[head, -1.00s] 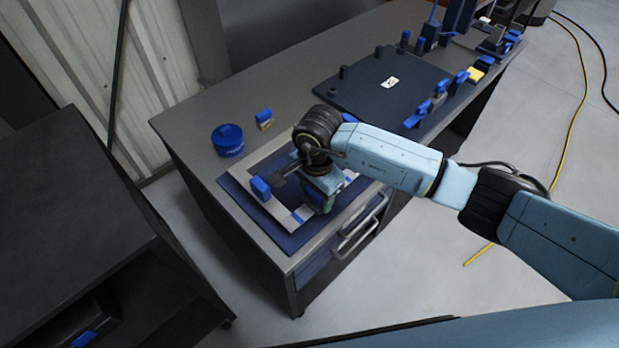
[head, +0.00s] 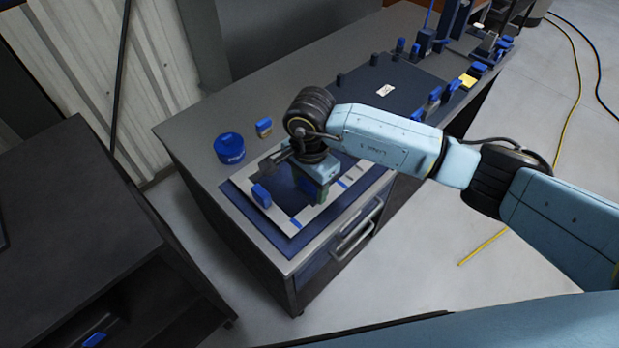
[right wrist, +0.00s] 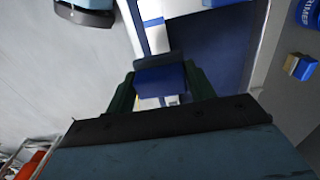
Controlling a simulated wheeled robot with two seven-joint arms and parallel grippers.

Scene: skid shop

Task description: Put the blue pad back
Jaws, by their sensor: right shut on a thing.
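My right gripper (head: 312,192) is shut on a blue pad (right wrist: 160,82), a dark blue block with a grey edge, gripped between the green fingers in the right wrist view. In the head view the gripper hides most of it. The gripper is over a pale rectangular frame (head: 275,213) with blue marks, lying on a dark blue mat (head: 291,245) at the bench's near end. Whether the pad touches anything below cannot be told. Another blue upright piece (head: 262,195) stands on the frame's left side. My left gripper is not in view.
A blue tub (head: 229,149) and a small blue-and-tan block (head: 264,127) stand behind the mat on the grey bench (head: 195,125). A dark board (head: 395,88) with several blue-topped pieces lies farther right. A drawer handle (head: 356,236) sticks out in front.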

